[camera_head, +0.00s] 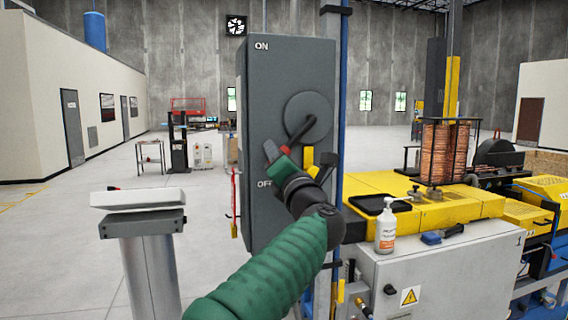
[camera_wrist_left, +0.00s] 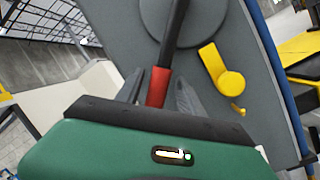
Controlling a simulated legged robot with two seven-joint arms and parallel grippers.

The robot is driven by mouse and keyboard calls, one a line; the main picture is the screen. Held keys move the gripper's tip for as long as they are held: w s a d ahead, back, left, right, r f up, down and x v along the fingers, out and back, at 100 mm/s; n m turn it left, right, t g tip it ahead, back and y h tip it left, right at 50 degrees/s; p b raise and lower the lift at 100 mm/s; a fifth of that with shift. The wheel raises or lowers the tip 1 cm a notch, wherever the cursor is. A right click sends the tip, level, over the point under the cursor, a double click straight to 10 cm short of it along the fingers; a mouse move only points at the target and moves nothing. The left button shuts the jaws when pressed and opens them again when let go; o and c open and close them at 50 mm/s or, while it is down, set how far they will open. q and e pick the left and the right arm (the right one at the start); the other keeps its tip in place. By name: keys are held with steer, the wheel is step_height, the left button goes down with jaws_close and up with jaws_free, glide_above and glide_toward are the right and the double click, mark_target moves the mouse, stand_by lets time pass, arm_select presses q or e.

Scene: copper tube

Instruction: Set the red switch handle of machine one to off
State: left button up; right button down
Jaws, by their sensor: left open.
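The grey switch box (camera_head: 285,75) stands upright in the middle of the head view, with ON marked near its top and OFF lower down. A round disc (camera_head: 308,112) on its face carries the dark switch handle (camera_head: 298,134), which slants down and left from the disc. The handle's red end (camera_wrist_left: 157,88) shows in the left wrist view between the two grey fingers of my left gripper (camera_wrist_left: 160,76). The fingers are apart, one on each side of it; contact cannot be told. In the head view my left gripper (camera_head: 278,153) is just above the OFF mark.
A yellow lever (camera_wrist_left: 221,70) sits on the box face right of the handle. A blue post (camera_head: 345,90) runs along the box's right side. A yellow machine (camera_head: 465,205) and a white bottle (camera_head: 387,228) stand at right. A grey pedestal (camera_head: 150,265) stands at left.

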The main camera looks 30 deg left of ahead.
arm_select(q)
steer(key=b+v, duration=0.4)
steer(key=v, duration=1.2)
steer(key=shift+d+f, duration=0.25)
steer(key=shift+d, duration=0.05)
steer(key=shift+s, duration=0.1)
